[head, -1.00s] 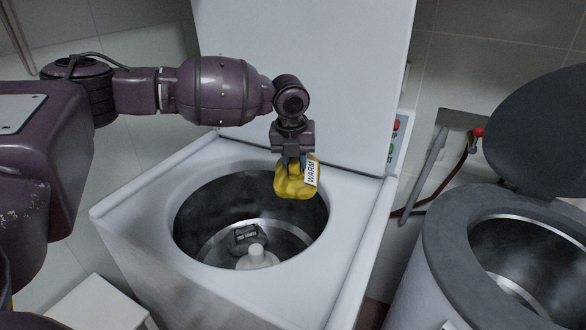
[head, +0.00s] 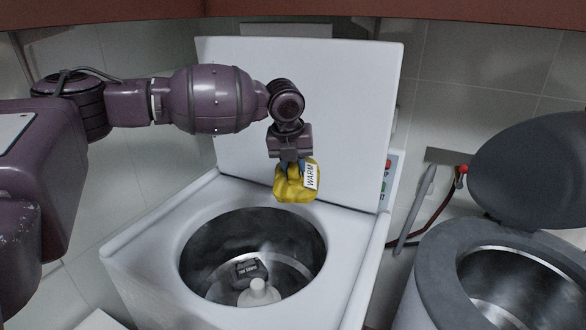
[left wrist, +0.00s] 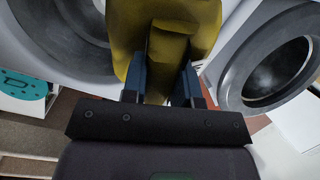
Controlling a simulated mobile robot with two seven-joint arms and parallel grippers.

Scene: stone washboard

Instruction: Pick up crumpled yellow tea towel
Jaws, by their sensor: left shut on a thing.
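The crumpled yellow tea towel (head: 290,184) hangs in my left gripper (head: 294,163), with a white tag reading "WARM" on its right side. The gripper points down and is shut on the towel's top, above the back rim of the open top-loading washer (head: 150,232). In the left wrist view the towel (left wrist: 165,50) fills the space between and beyond the blue fingers of the gripper (left wrist: 162,82). My right gripper is in neither view.
A dark, labelled item (head: 247,271) lies in the washer drum beside the white central post (head: 259,292). The white washer lid (head: 350,100) stands open behind the gripper. A grey round machine (head: 436,262) with its dark lid raised (head: 535,170) stands at the right.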

